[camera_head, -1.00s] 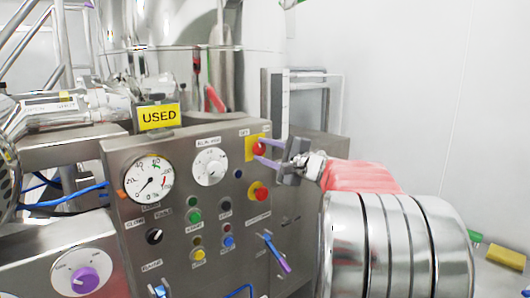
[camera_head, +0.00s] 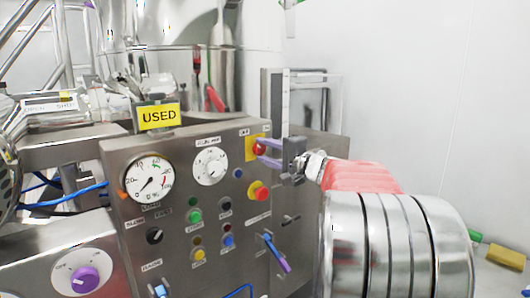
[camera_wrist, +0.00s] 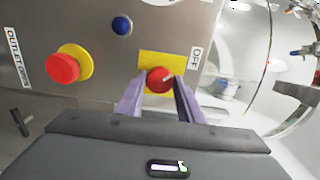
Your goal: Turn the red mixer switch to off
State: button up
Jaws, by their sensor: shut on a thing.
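The red mixer switch (camera_head: 259,148) sits on a yellow plate (camera_head: 249,150) at the upper right of the steel control panel (camera_head: 160,220). In the wrist view the red switch (camera_wrist: 160,79) is a round knob with a pale pointer line slanting up to the right, below and left of the OFF label (camera_wrist: 195,58). My gripper (camera_head: 262,152) has its two purple fingers on the knob. In the wrist view my gripper (camera_wrist: 158,88) has one finger on each side of the knob, shut on it. The knob's lower edge is partly hidden between the fingers.
A red mushroom button on a yellow base (camera_head: 259,191) stands out below the switch. A yellow USED sign (camera_head: 158,116) stands on top.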

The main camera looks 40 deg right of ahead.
jog(key=o, duration=0.7)
jog(key=shift+a+f, duration=0.15)
jog(key=shift+f, duration=0.1)
jog(key=o, duration=0.4)
jog(key=shift+r, duration=0.1)
jog(key=shift+c, duration=0.2)
jog(key=s, duration=1.3)
jog(key=shift+s+d, duration=0.4)
jog(key=shift+d, duration=0.05)
